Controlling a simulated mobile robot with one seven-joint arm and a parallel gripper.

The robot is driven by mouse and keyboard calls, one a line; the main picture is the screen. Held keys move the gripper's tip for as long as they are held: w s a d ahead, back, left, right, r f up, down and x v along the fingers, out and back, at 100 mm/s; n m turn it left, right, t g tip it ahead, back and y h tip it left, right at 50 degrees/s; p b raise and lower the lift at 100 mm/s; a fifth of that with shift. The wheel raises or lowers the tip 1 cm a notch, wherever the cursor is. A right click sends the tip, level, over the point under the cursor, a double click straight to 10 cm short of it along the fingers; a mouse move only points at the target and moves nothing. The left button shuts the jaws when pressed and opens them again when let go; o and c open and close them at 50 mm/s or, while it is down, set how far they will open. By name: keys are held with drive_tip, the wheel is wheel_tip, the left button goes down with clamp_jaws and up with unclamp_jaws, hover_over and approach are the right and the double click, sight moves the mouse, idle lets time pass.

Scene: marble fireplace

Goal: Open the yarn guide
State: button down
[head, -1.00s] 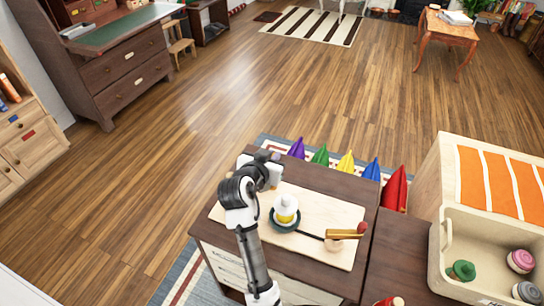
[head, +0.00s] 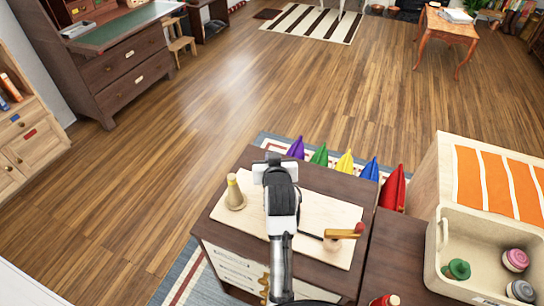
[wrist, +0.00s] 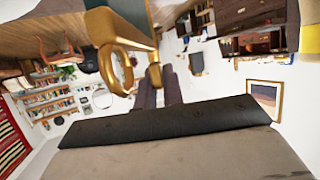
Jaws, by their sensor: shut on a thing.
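A brass loop, which looks like the yarn guide (wrist: 112,62), is close to the camera in the wrist view, with a brass bar running from it. My gripper (wrist: 160,76) has its dark fingers at that bar and is shut on the brass piece. In the head view my arm stands over the middle of the pale board (head: 330,208) and hides the fingertips and guide. The dark round base with the white and yellow piece is also hidden behind my arm.
A wooden cone with a yellow band (head: 235,193) stands at the board's left. A brass piece with a red knob (head: 344,233) is at its right. Coloured cones (head: 345,162) stand behind the cabinet. A cream bin (head: 480,252) holding spools is at right.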

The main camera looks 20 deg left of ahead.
drive_tip(key=shift+f, duration=0.1)
idle(0.4)
drive_tip(key=c, duration=1.5)
unclamp_jaws()
drive_tip(key=shift+s, duration=0.1)
